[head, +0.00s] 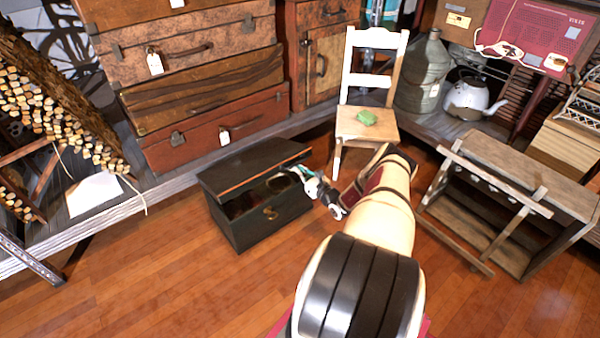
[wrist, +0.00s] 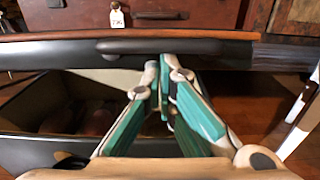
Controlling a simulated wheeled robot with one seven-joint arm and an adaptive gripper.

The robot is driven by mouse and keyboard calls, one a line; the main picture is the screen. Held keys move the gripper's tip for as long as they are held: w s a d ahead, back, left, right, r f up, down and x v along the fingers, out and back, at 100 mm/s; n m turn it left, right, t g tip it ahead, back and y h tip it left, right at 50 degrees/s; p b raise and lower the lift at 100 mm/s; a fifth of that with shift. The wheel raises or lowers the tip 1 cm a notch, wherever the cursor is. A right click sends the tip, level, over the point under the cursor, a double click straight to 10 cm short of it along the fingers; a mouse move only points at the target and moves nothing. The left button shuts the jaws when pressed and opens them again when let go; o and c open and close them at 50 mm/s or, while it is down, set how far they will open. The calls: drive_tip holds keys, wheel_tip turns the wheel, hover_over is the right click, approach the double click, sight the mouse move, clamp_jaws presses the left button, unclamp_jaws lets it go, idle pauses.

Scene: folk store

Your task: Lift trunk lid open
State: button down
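The dark trunk (head: 262,226) stands on the wooden floor, left of my arm. Its lid (head: 250,165) is partly raised, with a gap along the front that shows the trunk's inside. My gripper (head: 302,178) is at the right part of the lid's front edge. In the wrist view, the lid's edge (wrist: 60,46) runs across the top and the trunk's open inside shows below. There the green-padded fingers of my gripper (wrist: 159,64) come together at the tips, just under the dark lip on the lid. Whether the tips touch the lip is unclear.
Stacked suitcases (head: 210,122) are on a low platform behind the trunk. A wooden rack (head: 500,195) stands at the right. The floor at front left is clear.

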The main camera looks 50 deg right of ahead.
sight(298, 162)
drive_tip(key=shift+w+r, duration=0.15)
drive_tip(key=shift+r, duration=0.35)
drive_tip(key=shift+w+d+r+p, duration=0.1)
drive_tip(key=shift+w+r+p, duration=0.15)
drive_tip(key=shift+r+p, duration=0.25)
drive_tip(key=shift+w+d+r+p, duration=0.1)
drive_tip(key=shift+w+r+p, duration=0.15)
drive_tip(key=shift+r, duration=0.4)
